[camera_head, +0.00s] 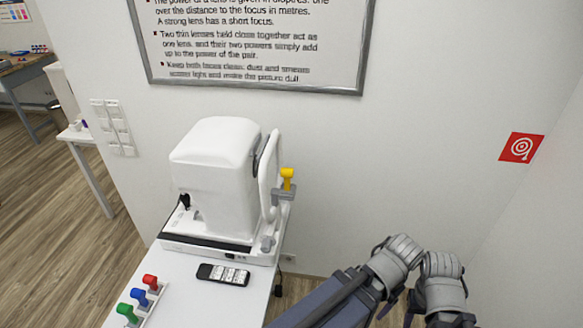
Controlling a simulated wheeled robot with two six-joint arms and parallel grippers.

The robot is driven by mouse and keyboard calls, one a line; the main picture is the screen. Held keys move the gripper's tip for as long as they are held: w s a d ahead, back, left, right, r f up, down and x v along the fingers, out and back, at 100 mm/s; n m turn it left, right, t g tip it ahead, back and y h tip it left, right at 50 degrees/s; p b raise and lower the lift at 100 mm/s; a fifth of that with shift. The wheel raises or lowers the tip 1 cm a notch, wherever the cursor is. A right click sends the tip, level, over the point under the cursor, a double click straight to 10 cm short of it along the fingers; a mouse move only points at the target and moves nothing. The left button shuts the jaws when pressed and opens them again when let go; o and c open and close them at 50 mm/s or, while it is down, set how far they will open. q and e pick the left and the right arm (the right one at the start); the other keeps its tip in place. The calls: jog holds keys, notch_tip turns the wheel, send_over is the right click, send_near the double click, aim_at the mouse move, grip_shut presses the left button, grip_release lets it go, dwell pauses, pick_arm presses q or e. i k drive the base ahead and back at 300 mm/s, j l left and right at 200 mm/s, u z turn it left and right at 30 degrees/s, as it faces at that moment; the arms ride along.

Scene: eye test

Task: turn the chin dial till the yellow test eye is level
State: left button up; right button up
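The white eye-test machine (213,185) stands on a white table near the wall. The yellow test eye (287,174) is a small knob-shaped piece on the machine's right side, beside the upright white face frame (268,178). It sits on a grey rest (283,195); whether it is level is too small to tell. A small grey part (267,244) low on the machine's right side may be the chin dial, but I cannot be sure. Neither of my grippers shows. Grey links of my arm show at the bottom right, apart from the machine.
A dark remote (223,274) lies on the white table (205,305) in front of the machine. A white rack at the left edge holds red (150,282), blue (139,296) and green (127,312) pieces. The wall stands close behind. Open floor shows right of the table.

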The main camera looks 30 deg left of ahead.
aim_at(267, 243)
jog(key=l+u, duration=0.1)
jog(key=u, duration=0.75)
jog(key=j+u, duration=0.15)
jog(key=u, duration=0.4)
jog(key=k+j+u, duration=0.15)
jog(key=j, duration=0.3)
jog(key=j+u, duration=0.1)
jog(key=j, duration=0.3)
jog(key=k+j+u, duration=0.15)
jog(key=j, duration=0.35)
